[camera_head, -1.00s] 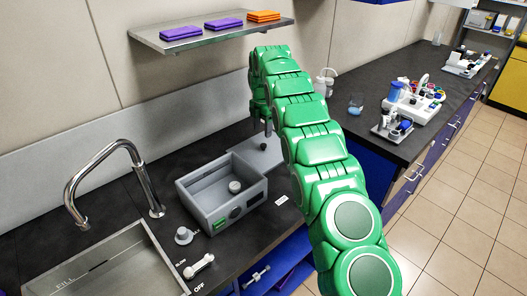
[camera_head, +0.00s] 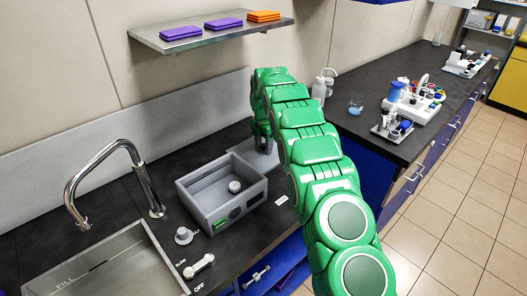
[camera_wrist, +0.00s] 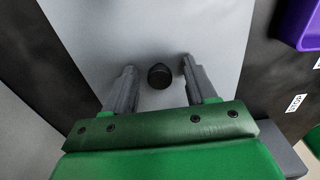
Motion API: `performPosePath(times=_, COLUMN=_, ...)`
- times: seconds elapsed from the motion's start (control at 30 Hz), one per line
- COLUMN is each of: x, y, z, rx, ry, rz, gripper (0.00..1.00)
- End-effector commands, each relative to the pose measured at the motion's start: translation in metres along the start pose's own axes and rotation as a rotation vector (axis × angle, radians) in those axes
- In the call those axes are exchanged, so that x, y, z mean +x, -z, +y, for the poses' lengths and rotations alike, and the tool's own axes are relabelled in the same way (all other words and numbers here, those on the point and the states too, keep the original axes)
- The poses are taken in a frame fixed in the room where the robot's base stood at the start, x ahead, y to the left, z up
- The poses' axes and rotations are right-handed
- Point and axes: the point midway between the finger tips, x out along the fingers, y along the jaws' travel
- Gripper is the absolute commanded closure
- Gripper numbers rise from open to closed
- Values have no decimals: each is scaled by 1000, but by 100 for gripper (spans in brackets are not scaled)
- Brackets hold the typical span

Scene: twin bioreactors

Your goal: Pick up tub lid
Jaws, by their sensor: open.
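The tub lid (camera_wrist: 205,22) is a flat grey plate with a round black knob (camera_wrist: 159,76) in the wrist view. In the head view the lid (camera_head: 264,161) lies on the dark counter just behind and right of the grey tub (camera_head: 211,207), partly covered by my arm. My gripper (camera_wrist: 158,90) is open, with one finger on each side of the knob and gaps on both sides. In the head view my gripper (camera_head: 262,138) is low over the lid and hides the knob. I cannot tell how far the fingertips are above the plate.
The open tub holds a small round grey piece (camera_head: 235,187). A sink with a curved tap (camera_head: 118,150) is at the left. A shelf (camera_head: 200,37) with purple and orange packs hangs above. A white bottle (camera_head: 319,92) stands beyond my arm.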

Motion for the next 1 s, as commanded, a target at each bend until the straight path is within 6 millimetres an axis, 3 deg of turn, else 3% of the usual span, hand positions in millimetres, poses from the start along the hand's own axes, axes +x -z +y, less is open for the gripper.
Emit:
performPosePath(times=0.1, x=-1, y=0, z=0, rx=0, ry=0, rz=0, gripper=47)
performPosePath(times=0.47, x=-1, y=0, z=0, rx=0, ry=0, rz=0, gripper=100)
performPosePath(times=0.8, x=-2, y=0, z=0, rx=0, ry=0, rz=0, gripper=100)
performPosePath(times=1.0, x=-14, y=0, z=0, rx=0, ry=-2, rz=-1, gripper=100)
